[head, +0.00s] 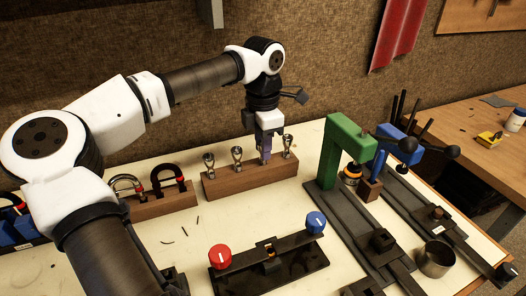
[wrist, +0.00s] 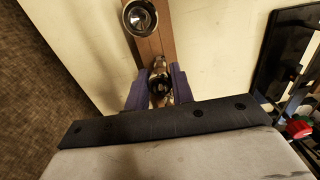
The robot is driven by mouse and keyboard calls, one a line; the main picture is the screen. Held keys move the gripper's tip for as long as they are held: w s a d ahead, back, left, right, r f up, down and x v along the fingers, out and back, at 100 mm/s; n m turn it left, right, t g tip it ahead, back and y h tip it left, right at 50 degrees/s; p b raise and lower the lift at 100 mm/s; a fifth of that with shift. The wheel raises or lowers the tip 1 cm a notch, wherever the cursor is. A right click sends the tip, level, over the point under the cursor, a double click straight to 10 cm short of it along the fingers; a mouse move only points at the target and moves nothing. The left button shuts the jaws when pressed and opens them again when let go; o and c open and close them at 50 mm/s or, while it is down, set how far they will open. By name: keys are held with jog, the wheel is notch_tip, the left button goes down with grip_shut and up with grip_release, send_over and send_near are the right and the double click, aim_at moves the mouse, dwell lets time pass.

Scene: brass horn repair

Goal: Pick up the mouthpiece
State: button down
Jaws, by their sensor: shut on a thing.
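Several silver mouthpieces stand in a wooden block (head: 250,182) on the bench. Two of them, the left mouthpiece (head: 209,160) and the one beside it (head: 237,156), are left of my gripper (head: 265,155), and a right mouthpiece (head: 288,145) is to its right. My gripper points down over the block. In the wrist view its purple fingers (wrist: 158,92) are shut on a mouthpiece (wrist: 160,86), which is mostly hidden in the head view. I cannot tell whether it is clear of the block. Another mouthpiece (wrist: 140,17) shows its open cup farther along the block.
A green clamp (head: 335,150) and a blue clamp (head: 392,148) stand to the right. A black fixture with a red knob (head: 220,256) and a blue knob (head: 316,221) lies in front. A wooden block with horseshoe-shaped pieces (head: 163,203) is left. A metal cup (head: 437,260) is at front right.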

jog(key=shift+r, duration=0.1)
notch_tip(320, 180, up, 10)
jog(key=shift+f+b, duration=0.1)
jog(key=shift+b, duration=0.4)
notch_tip(320, 180, up, 4)
jog(key=p, duration=0.4)
jog(key=shift+r+p, duration=0.25)
jog(key=shift+p, duration=0.05)
dwell(0.4)
